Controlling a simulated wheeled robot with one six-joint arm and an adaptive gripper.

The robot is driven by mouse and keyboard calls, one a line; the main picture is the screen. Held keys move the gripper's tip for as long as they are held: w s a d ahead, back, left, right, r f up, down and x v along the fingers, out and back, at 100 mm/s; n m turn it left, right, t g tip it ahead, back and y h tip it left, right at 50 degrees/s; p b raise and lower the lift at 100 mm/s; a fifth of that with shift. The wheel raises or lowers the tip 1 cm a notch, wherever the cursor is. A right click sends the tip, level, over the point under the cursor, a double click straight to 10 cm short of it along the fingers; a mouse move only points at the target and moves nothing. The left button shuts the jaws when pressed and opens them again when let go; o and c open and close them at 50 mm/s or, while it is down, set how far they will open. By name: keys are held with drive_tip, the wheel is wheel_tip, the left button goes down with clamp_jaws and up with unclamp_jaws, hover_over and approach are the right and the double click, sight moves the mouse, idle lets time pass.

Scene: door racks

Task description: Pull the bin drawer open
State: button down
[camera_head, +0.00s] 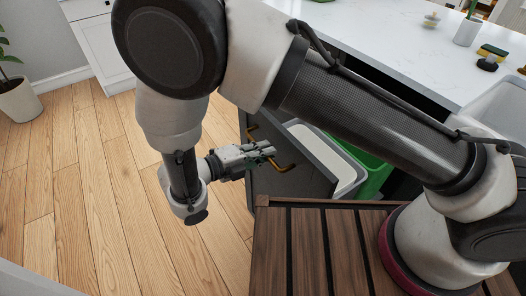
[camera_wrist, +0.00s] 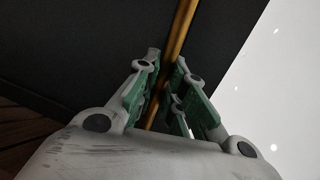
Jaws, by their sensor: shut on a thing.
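The bin drawer (camera_head: 312,158) is a dark grey front under the white counter, and it stands partly out. Its brass bar handle (camera_head: 284,168) runs along the front; it also shows in the wrist view (camera_wrist: 182,30). Inside the drawer are a white bin (camera_head: 338,160) and a green bin (camera_head: 375,172). My gripper (camera_head: 268,150) is at the handle, with its fingers on both sides of the bar. In the wrist view the green-padded fingers (camera_wrist: 168,82) are closed around the brass bar. Part of the drawer is hidden behind my arm.
The white countertop (camera_head: 400,50) holds a sink (camera_head: 505,105), a sponge (camera_head: 491,51) and a cup with a plant (camera_head: 467,32). Wood floor (camera_head: 85,190) is free at left. A potted plant (camera_head: 18,102) stands at the far left, beside a white cabinet (camera_head: 103,50).

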drive_tip(key=c, duration=1.5)
unclamp_jaws()
drive_tip(key=v, duration=1.2)
